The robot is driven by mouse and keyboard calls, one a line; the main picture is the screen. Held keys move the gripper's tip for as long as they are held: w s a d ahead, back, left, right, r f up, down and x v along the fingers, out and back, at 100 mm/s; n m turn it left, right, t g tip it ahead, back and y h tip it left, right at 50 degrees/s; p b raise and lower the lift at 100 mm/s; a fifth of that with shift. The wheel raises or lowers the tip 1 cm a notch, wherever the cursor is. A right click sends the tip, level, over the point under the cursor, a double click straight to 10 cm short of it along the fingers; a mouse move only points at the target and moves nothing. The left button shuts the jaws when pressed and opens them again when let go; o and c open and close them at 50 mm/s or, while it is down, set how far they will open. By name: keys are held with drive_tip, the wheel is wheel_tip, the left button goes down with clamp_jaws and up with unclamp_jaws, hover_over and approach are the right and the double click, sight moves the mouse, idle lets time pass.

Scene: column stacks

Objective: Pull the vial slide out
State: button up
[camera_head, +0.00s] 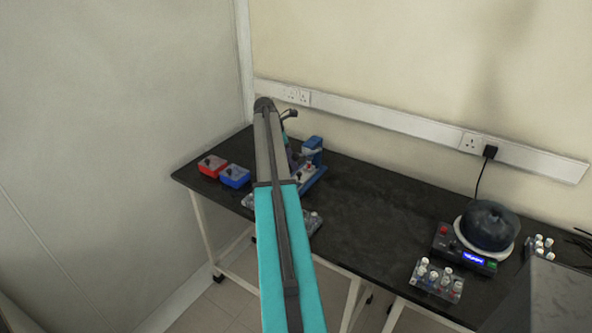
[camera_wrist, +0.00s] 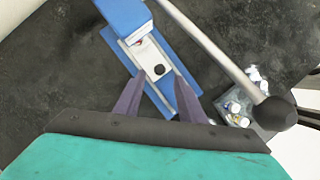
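The blue press-like device (camera_head: 313,158) stands on the dark bench, partly hidden behind my arm in the head view. In the wrist view its blue head (camera_wrist: 124,18) is at the top. Below that head lies the white vial slide (camera_wrist: 150,58) with a dark round knob (camera_wrist: 159,70). A small red spot shows at the slide's inner end; I cannot tell if it is a vial. My gripper (camera_wrist: 160,76) is open, its two purple-grey fingers spread on either side of the knob. Contact between fingers and knob cannot be told.
A grey lever with a dark ball end (camera_wrist: 276,113) crosses the wrist view close to the right finger. A clear rack of vials (camera_wrist: 236,106) lies beyond it. Red (camera_head: 211,166) and blue (camera_head: 235,176) boxes stand left. A centrifuge (camera_head: 488,226) and vial rack (camera_head: 437,281) stand right.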

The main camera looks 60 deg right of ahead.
sight(299, 173)
drive_tip(key=shift+p+x, duration=0.5)
drive_tip(key=shift+x, duration=2.3)
clamp_jaws()
